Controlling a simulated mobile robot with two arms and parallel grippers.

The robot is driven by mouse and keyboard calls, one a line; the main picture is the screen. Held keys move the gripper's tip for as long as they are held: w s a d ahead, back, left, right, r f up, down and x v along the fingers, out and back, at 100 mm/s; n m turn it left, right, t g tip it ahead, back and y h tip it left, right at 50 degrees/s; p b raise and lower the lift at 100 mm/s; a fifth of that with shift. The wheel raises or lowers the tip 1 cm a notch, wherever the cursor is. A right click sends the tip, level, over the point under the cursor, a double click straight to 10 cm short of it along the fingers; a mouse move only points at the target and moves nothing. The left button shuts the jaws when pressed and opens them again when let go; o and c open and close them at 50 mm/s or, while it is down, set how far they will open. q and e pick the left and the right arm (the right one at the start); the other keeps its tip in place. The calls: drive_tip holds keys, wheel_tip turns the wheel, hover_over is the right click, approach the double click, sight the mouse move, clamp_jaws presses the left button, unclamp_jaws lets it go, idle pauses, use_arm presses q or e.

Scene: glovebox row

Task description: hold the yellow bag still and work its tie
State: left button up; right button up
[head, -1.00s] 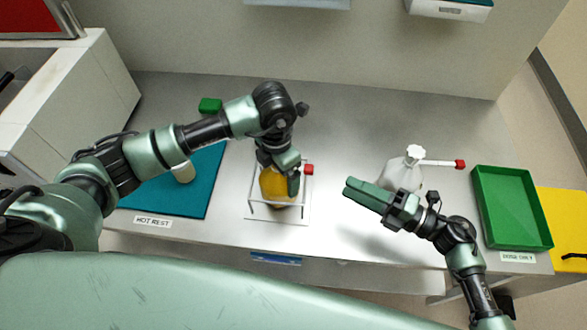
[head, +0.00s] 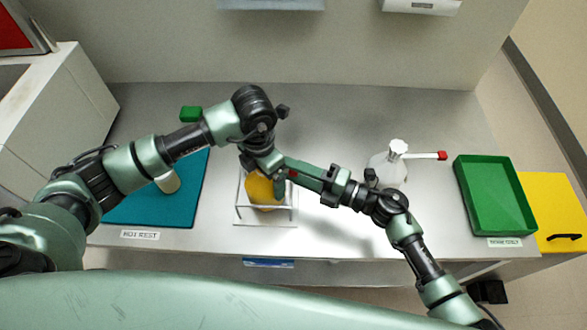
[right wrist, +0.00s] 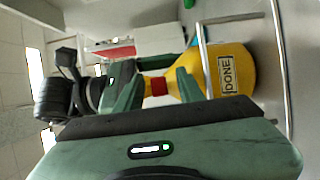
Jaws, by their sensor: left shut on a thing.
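The yellow bag (head: 262,191) sits in a white wire stand (head: 266,219) on the bench. In the right wrist view the bag (right wrist: 236,62) shows a "DONE" label and a narrow neck with a red tie (right wrist: 158,86). My left gripper (head: 275,178) comes from above and is shut on the bag; its exact grip is partly hidden. My right gripper (head: 293,172) reaches in from the right at the bag's top. Its two fingers stand apart in the right wrist view, one on each side of the red tie (head: 293,174), with gaps beside it.
A teal mat (head: 150,210) with a pale cylinder (head: 167,182) lies left, a green block (head: 190,113) behind it. Bench behind the stand is clear.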

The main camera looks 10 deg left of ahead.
clamp_jaws()
drive_tip(key=shift+f, duration=0.1)
idle(1.4)
